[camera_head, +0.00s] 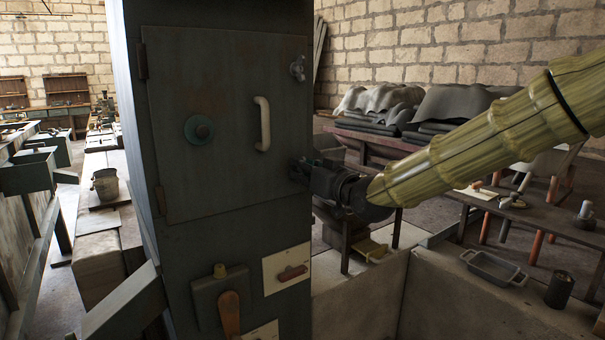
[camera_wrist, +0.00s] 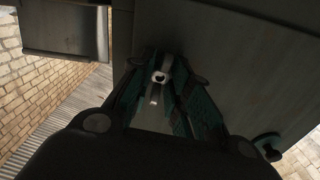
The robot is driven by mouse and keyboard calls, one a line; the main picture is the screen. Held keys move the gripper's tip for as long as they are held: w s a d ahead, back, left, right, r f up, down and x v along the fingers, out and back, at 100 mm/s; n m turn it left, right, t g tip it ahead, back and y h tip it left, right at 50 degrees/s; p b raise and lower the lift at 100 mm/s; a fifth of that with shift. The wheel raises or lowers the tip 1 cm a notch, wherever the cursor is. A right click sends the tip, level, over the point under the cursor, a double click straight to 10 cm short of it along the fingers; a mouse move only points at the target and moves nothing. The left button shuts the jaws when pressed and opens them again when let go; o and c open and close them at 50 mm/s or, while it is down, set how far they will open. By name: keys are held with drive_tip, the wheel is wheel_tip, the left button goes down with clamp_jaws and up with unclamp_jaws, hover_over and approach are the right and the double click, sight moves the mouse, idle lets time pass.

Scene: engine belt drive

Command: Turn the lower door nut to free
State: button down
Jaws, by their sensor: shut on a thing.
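The dark metal cabinet door (camera_head: 222,120) is closed, with a pale handle (camera_head: 262,124) on its right half. The upper door nut (camera_head: 297,68) shows near the door's top right corner. My gripper (camera_head: 300,171) is at the door's lower right edge and hides the lower nut in the head view. In the wrist view, the lower door nut (camera_wrist: 159,78) is a small light metal piece between the fingers of my gripper (camera_wrist: 162,84). The fingers are shut on it. How far it is turned cannot be told.
A round green knob (camera_head: 200,130) sits on the door's left half. A low wall (camera_head: 360,296) stands to the right, near a table (camera_head: 540,218) with small items.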

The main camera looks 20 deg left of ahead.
drive_tip(key=shift+d+n, duration=0.1)
drive_tip(key=shift+n, duration=0.5)
drive_tip(key=shift+r, duration=0.1)
drive_tip(key=c, duration=1.3)
unclamp_jaws()
drive_tip(key=shift+w, duration=0.1)
drive_tip(key=v, duration=1.2)
